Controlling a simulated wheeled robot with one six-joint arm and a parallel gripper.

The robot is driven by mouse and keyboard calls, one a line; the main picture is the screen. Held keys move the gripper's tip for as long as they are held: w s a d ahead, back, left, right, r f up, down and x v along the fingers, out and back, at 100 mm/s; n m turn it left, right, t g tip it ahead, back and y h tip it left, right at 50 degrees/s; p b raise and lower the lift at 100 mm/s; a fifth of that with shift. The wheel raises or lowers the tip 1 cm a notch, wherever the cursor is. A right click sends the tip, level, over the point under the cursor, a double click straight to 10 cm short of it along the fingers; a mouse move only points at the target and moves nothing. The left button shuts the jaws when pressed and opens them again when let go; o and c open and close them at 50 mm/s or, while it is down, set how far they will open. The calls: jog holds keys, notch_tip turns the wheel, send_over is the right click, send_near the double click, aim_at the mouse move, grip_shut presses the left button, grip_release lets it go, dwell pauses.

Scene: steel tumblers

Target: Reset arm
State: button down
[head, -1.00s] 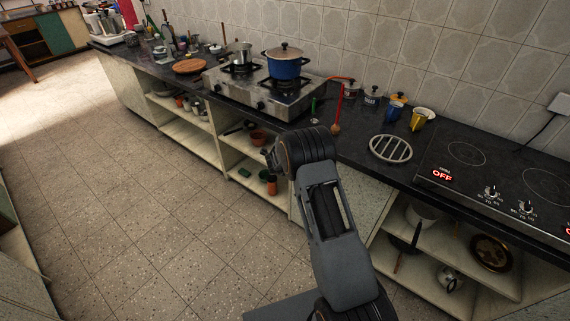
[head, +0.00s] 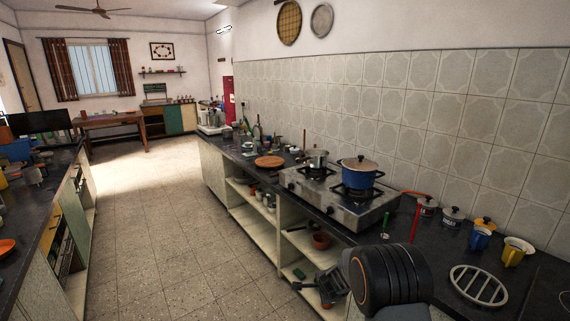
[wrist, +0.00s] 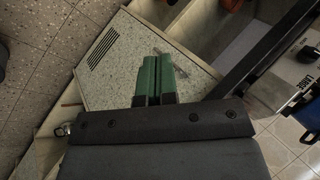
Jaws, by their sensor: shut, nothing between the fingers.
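My gripper (wrist: 158,78) shows in the wrist view as two green fingers pressed together, with nothing between them. Beyond the fingertips in that view is a pale speckled panel (wrist: 118,62) with a dark slotted vent. In the head view my folded arm is at the bottom, right of centre, in front of the counter. The fingertips cannot be clearly made out there.
The dark counter (head: 428,262) runs along the right wall. It bears a gas stove (head: 345,207) with a blue pot (head: 357,177), a round metal rack (head: 478,286) and mugs. Open shelves lie below. The tiled floor (head: 150,220) is clear; another counter stands left.

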jog(key=s+a+r+n+g+y, duration=0.35)
jog(key=s+r+n, duration=0.6)
jog(key=s, duration=0.35)
jog(key=s+d+r+n+h, duration=0.2)
jog(key=s+d+r+n, duration=0.1)
jog(key=s+r, duration=0.3)
jog(key=s+d+r+n+h+p, duration=0.1)
jog(key=s+d+r+n, duration=0.2)
jog(key=s+r, duration=0.4)
jog(key=s, duration=0.4)
jog(key=shift+s+n+h+p, duration=0.15)
jog(key=shift+n+h+p, duration=0.15)
jog(key=shift+n+h, duration=0.05)
